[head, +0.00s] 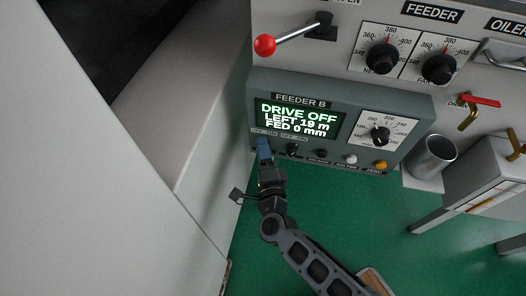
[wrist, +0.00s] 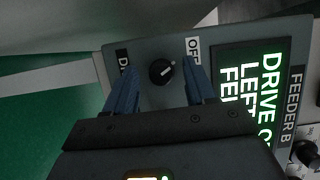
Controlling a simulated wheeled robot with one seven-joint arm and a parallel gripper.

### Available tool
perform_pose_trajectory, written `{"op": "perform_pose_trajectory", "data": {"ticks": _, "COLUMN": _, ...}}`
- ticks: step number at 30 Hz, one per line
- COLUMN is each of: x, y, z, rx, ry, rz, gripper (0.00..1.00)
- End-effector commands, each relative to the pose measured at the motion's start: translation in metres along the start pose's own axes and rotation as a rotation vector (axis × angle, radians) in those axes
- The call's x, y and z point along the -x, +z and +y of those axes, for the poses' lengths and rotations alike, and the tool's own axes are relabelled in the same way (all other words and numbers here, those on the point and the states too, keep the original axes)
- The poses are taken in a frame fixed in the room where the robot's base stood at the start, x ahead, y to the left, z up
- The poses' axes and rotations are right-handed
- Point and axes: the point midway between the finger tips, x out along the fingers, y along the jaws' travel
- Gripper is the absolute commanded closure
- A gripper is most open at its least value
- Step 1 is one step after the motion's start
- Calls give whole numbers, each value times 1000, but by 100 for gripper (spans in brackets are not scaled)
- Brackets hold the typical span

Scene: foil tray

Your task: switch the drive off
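The Feeder B box (head: 415,112) hangs on the panel, and its green-lit display (head: 297,120) reads "DRIVE OFF", "LEFT 19 m", "FED 0 mm". My gripper (head: 264,146) is at the box's lower left corner and hides the control there in the head view. In the wrist view, a black rotary knob (wrist: 162,72) shows between the two blue fingers of my gripper (wrist: 159,66). The fingers are apart, with a gap on each side of the knob. The knob's pale mark points toward the "OFF" label (wrist: 193,47). A partly hidden label (wrist: 122,60) begins with "D".
More small knobs and buttons, including a yellow button (head: 379,165), line the box's lower edge. A dial (head: 380,135) is at its right. Above is a red-balled lever (head: 265,45). A metal cup (head: 434,157) stands to the right. A pale wall (head: 200,150) is close on the left.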

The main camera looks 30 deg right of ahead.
Motion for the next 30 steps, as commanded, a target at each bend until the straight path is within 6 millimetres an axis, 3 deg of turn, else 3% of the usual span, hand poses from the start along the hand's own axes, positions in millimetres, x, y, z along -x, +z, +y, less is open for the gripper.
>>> {"op": "perform_pose_trajectory", "data": {"ticks": 8, "x": 4, "y": 0, "z": 0, "rx": 0, "ry": 0, "rz": 1, "gripper": 45}}
{"op": "perform_pose_trajectory", "data": {"ticks": 21, "x": 67, "y": 0, "z": 1, "rx": -1, "ry": 1, "rz": 0, "gripper": 45}}
{"op": "perform_pose_trajectory", "data": {"ticks": 30, "x": 78, "y": 0, "z": 0, "rx": 0, "ry": -1, "rz": 1, "gripper": 45}}
